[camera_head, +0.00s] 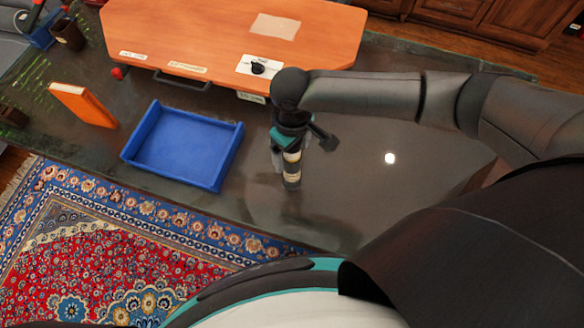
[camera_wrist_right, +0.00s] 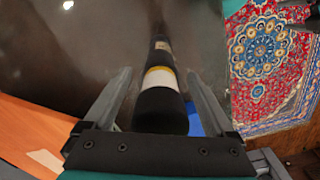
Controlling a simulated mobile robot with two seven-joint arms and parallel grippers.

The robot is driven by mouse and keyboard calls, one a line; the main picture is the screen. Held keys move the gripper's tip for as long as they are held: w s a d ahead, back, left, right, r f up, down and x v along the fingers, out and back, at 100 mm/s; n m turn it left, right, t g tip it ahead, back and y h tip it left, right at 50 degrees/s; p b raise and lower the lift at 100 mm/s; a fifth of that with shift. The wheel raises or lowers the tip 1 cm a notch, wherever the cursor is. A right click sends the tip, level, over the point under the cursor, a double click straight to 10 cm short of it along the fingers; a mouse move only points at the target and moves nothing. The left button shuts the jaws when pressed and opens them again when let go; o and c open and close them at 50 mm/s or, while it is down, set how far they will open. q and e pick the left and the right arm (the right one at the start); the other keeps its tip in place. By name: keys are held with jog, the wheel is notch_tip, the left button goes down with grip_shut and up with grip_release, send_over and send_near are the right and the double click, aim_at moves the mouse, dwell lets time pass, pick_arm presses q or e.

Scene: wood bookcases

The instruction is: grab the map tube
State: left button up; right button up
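The map tube (camera_head: 291,170) is black with cream and yellowish bands. It looks upright on the dark table, right of the blue tray. My right gripper (camera_head: 287,152) is over it from above and hides its upper part in the head view. In the right wrist view the tube (camera_wrist_right: 160,88) lies between the two fingers of my right gripper (camera_wrist_right: 160,85). The fingers are apart, with a visible gap on each side of the tube. My left gripper is not in view.
An empty blue tray (camera_head: 185,143) stands left of the tube. An orange book (camera_head: 84,105) is farther left. An orange-topped board (camera_head: 235,35) with labels and a dark handle is at the back. The dark table (camera_head: 350,190) is bare right of the tube. A patterned rug (camera_head: 90,260) covers the floor.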

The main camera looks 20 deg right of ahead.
grip_shut()
dwell(0.5)
